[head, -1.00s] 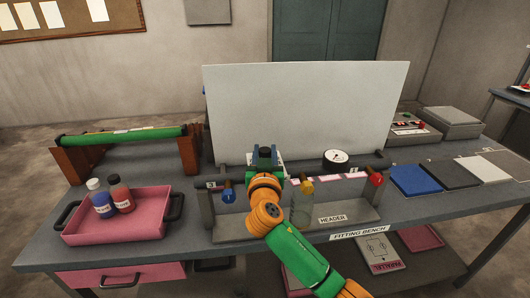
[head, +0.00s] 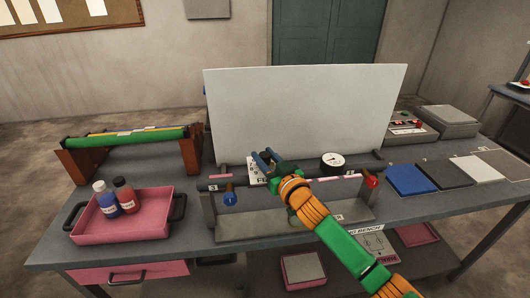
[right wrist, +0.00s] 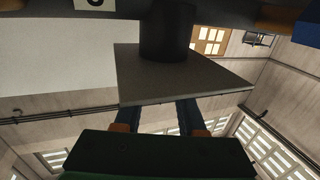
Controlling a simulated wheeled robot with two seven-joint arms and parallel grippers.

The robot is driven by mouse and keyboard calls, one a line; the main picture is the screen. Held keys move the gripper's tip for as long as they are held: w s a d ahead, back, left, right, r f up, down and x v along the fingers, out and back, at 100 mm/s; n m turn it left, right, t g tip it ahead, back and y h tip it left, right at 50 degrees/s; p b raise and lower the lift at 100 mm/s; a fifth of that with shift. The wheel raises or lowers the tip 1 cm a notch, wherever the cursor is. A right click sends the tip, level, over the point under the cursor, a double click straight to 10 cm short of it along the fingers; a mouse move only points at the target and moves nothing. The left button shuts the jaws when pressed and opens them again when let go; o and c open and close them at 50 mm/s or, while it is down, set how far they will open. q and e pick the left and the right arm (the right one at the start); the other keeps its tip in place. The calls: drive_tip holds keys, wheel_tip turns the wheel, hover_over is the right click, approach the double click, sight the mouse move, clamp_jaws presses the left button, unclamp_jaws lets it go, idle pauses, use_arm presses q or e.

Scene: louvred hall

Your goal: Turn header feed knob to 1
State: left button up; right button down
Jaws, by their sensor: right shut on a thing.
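The header's dark pipe (head: 330,180) runs across the front of the bench. A pale, lettered dial plate (head: 256,173) stands at the pipe, partly covered by my right gripper (head: 267,156). The blue fingers reach up behind the plate, apart from each other and shut on the feed knob. The knob itself is hidden there, so its setting cannot be read. My left gripper is not in view.
A blue valve handle (head: 229,198) and a red one (head: 372,181) flank my right arm. A round gauge (head: 332,160) is right of my gripper. A large pale board (head: 300,110) stands close behind. A pink tray (head: 150,212) with two bottles is at left.

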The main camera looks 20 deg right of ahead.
sight(268, 160)
drive_tip(key=shift+n+y, duration=0.3)
drive_tip(key=shift+y, duration=0.2)
drive_tip(key=c, duration=0.5)
unclamp_jaws()
drive_tip(key=shift+w, duration=0.1)
drive_tip(key=shift+s+f, duration=0.1)
drive_tip(key=shift+s, duration=0.3)
drive_tip(key=s, duration=0.2)
drive_tip(key=s+b, duration=0.1)
drive_tip(key=s, duration=0.1)
drive_tip(key=s+d, duration=0.1)
drive_tip(key=s, duration=0.1)
drive_tip(key=shift+s+b, duration=0.2)
drive_tip(key=shift+b, duration=0.15)
drive_tip(key=shift+w, duration=0.1)
